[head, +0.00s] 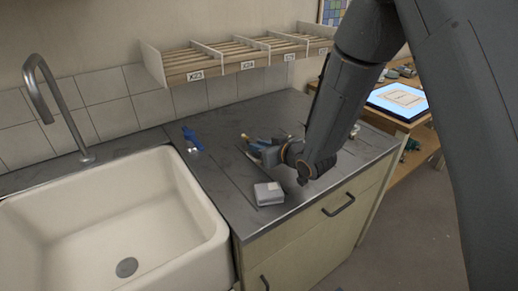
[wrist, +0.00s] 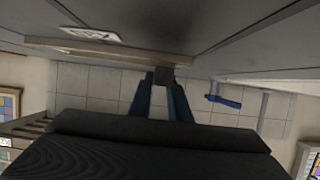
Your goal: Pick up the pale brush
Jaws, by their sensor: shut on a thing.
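My gripper (head: 257,148) is low over the dark counter, right of the sink, pointing left. In the wrist view its two blue-grey fingers (wrist: 165,84) are close together, with a small dark brownish piece (wrist: 166,74) between the tips. The fingers are shut on this piece, which I take to be part of the pale brush. In the head view a small tan end (head: 245,137) shows just beyond the fingertips.
A blue object (head: 191,138) lies on the counter near the sink (head: 215,232); it also shows in the wrist view (wrist: 225,101). A pale grey box (head: 269,194) stands at the counter's front. A labelled wooden rack (head: 215,68) hangs on the wall behind. Bare counter lies around the box.

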